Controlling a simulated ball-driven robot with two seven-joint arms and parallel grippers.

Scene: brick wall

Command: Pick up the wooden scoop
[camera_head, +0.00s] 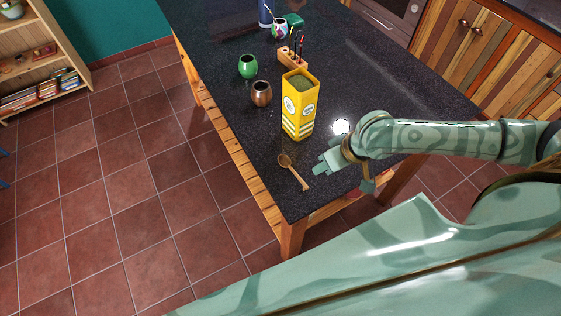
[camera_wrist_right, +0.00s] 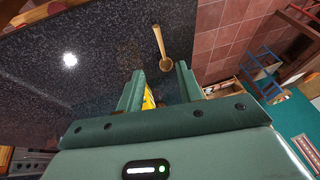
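The wooden scoop (camera_head: 293,171) lies on the dark speckled table near its front left edge, bowl toward the back and handle toward the front right. In the right wrist view the scoop (camera_wrist_right: 162,50) lies beyond the fingertips, with nothing between it and the fingers. My right gripper (camera_head: 319,163) is just to the right of the scoop, apart from it. Its two fingers stand apart with empty space between them in the right wrist view (camera_wrist_right: 158,85). My left gripper is not in the head view.
A tall yellow container (camera_head: 299,104) stands behind the scoop. A brown cup (camera_head: 261,93) and a green cup (camera_head: 248,66) stand further back left. A wooden holder (camera_head: 291,61) is behind the container. The dark table (camera_head: 221,100) is bare around the scoop.

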